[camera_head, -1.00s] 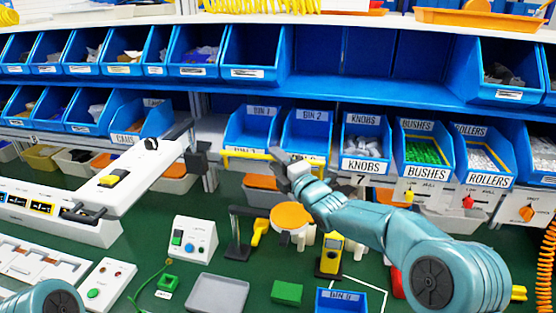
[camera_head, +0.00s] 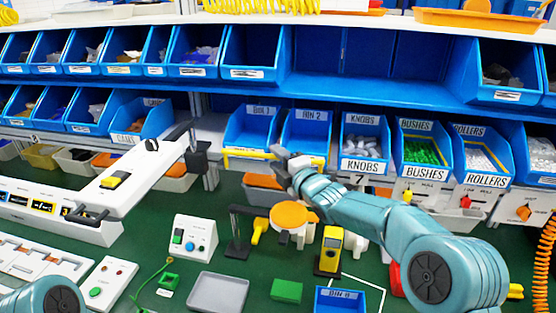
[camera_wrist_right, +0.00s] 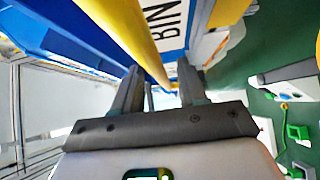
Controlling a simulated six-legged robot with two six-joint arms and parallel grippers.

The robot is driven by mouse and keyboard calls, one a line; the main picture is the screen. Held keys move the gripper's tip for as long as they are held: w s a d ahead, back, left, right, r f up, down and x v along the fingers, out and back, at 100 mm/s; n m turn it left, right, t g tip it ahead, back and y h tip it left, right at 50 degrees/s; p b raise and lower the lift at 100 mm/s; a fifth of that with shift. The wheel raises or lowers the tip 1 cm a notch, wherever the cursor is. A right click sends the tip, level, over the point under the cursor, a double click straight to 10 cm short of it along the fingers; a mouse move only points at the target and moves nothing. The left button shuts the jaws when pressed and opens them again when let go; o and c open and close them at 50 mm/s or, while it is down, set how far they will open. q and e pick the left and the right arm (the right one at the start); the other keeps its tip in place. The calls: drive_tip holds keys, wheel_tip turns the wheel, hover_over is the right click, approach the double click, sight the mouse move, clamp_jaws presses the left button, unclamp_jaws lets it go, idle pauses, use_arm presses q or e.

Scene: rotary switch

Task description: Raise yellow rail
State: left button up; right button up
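The yellow rail (camera_head: 244,153) runs across the lower front of the blue bins marked BIN 1 (camera_head: 250,125) and BIN 2 (camera_head: 307,127). In the right wrist view the rail (camera_wrist_right: 128,35) runs from the top left down towards the space between my fingers. My right gripper (camera_head: 280,157) is at the rail, in front of the two bins, and hides part of it. In the right wrist view its fingers (camera_wrist_right: 160,85) stand apart, with gaps beside the rail; firm contact cannot be seen. My left gripper is out of view; only part of that arm shows at bottom left.
Bins of knobs (camera_head: 362,143), bushes (camera_head: 423,148) and rollers (camera_head: 483,150) stand to the right. Below are an orange disc (camera_head: 290,215), a yellow meter (camera_head: 330,250) and a grey tray (camera_head: 218,291) on the green bench. A white arm-like fixture (camera_head: 150,165) is at left.

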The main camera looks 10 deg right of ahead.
drive_tip(key=b+v, duration=0.6)
drive_tip(key=v, duration=1)
drive_tip(key=shift+s+d+f, duration=0.1)
